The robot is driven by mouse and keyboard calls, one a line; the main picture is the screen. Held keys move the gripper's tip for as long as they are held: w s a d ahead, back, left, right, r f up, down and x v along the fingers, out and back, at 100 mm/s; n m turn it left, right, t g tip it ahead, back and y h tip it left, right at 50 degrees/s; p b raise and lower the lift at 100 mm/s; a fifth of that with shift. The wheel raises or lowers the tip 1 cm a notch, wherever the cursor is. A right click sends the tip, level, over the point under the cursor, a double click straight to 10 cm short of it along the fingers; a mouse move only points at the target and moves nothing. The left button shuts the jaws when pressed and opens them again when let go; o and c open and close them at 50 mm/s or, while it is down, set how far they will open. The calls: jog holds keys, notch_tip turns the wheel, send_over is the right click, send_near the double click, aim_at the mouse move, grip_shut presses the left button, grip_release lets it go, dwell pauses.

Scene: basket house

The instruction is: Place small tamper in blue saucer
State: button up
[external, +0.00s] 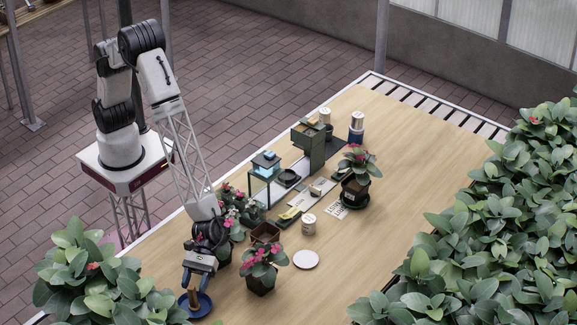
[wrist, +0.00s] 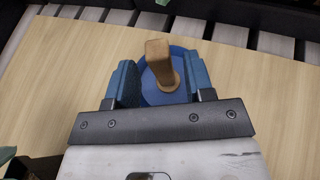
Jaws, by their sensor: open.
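The blue saucer (external: 206,309) lies on the table at the near left end; it also shows in the wrist view (wrist: 185,56). The small wooden tamper (external: 193,300) is in the saucer, with its handle pointing up. In the wrist view the tamper (wrist: 159,64) appears between my two blue fingers, with gaps on both sides. My gripper (external: 196,283) is open and just above the saucer, pointing down; its fingers (wrist: 161,83) hold nothing. The tamper's lower end is partly hidden by its handle in the wrist view.
Pink-flowered pots (external: 262,277) stand right of my gripper. A white disc (external: 306,260) and a can (external: 309,225) are farther right. Leafy plants (external: 105,285) crowd the table's left corner. The table's right half (external: 400,170) has clear wood.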

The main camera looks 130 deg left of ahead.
jog(key=v, duration=0.7)
jog(key=shift+a, duration=0.15)
jog(key=shift+r, duration=0.1)
dwell(0.4)
jog(key=s+a+r+m+g+y, duration=0.2)
jog(key=s+a+r+m, duration=0.4)
jog(key=s+r, duration=0.5)
jog(key=s+a+r+m+g+y, duration=0.1)
jog(key=s+a+r+m+g, duration=0.1)
jog(key=s+a+r+m, duration=0.7)
jog(key=s+a+r+m+y, duration=0.2)
jog(key=s+a, duration=0.3)
jog(key=s, duration=0.5)
jog(key=s+a+r+m+t+y, duration=0.1)
jog(key=s+a+r+m+y, duration=0.1)
jog(key=s+a, duration=0.4)
jog(key=s+a+r+m+y, duration=0.2)
jog(key=s+a+y, duration=0.3)
jog(key=s, duration=1.1)
jog(key=shift+a+r+m, duration=0.4)
jog(key=shift+a+m, duration=0.05)
jog(key=shift+m, duration=0.45)
